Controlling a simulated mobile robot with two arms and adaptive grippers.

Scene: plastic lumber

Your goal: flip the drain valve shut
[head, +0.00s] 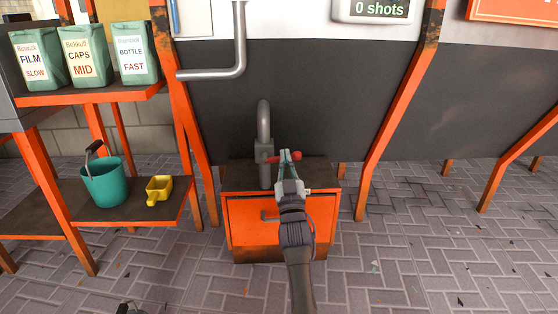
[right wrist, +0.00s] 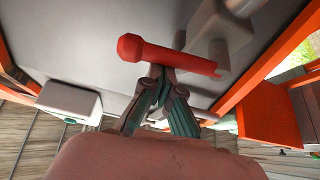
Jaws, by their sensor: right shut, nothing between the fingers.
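The drain valve (head: 264,150) is a grey body on a bent grey pipe, above an orange box with a dark top. Its red handle (head: 271,159) points sideways to the right in the head view, roughly level. In the right wrist view the red handle (right wrist: 165,54) is a thick bar with a rounded knob at its left end, crossing just past my fingertips. My right gripper (head: 290,154) is shut and empty, its tips (right wrist: 160,78) at the handle, seeming to touch it. A small dark part at the head view's bottom left may be my left gripper (head: 128,308).
The orange box (head: 250,215) has a front handle. Orange legs (head: 400,100) stand on both sides. At left, a shelf rack holds labelled bags (head: 88,55), a teal bucket (head: 102,182) and a yellow scoop (head: 159,188). The paved floor (head: 430,240) at right is clear.

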